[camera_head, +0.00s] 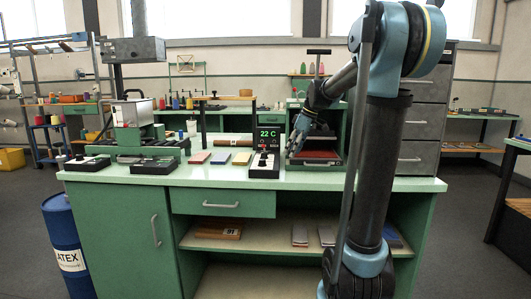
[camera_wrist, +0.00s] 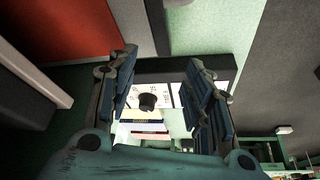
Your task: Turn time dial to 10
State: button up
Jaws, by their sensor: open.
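The time dial appears as a small dark round knob (camera_wrist: 148,101) on a pale panel with dark marks, seen between my fingers in the wrist view. Its setting is too small to read. My gripper (camera_wrist: 162,62) is open, with one blue-grey finger on each side of the knob in the picture; I cannot tell whether either touches it. In the head view my gripper (camera_head: 294,150) is at the front left of a green press (camera_head: 326,163) with a red inner plate. The gripper and arm hide part of the press front, and I cannot make out the dial there.
A black display reading 22 C (camera_head: 268,134) stands left of the press, behind a black control box (camera_head: 264,165). Colored blocks (camera_head: 220,158) and a green machine (camera_head: 133,128) are further left on the pale green bench (camera_head: 330,181). The bench's right end is clear.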

aim_at(265, 153)
jog(key=w+a, duration=0.1)
jog(key=a, duration=0.2)
jog(key=w+a, duration=0.2)
jog(key=a, duration=0.2)
jog(key=w+a, duration=0.2)
jog(key=a, duration=0.1)
jog(key=shift+a, duration=0.15)
jog(key=shift+w+a+f, duration=0.25)
jog(key=shift+a+f, duration=0.5)
jog(key=shift+f, duration=0.25)
jog(key=shift+a+f, duration=0.1)
jog(key=shift+f, duration=0.25)
jog(key=c, duration=1)
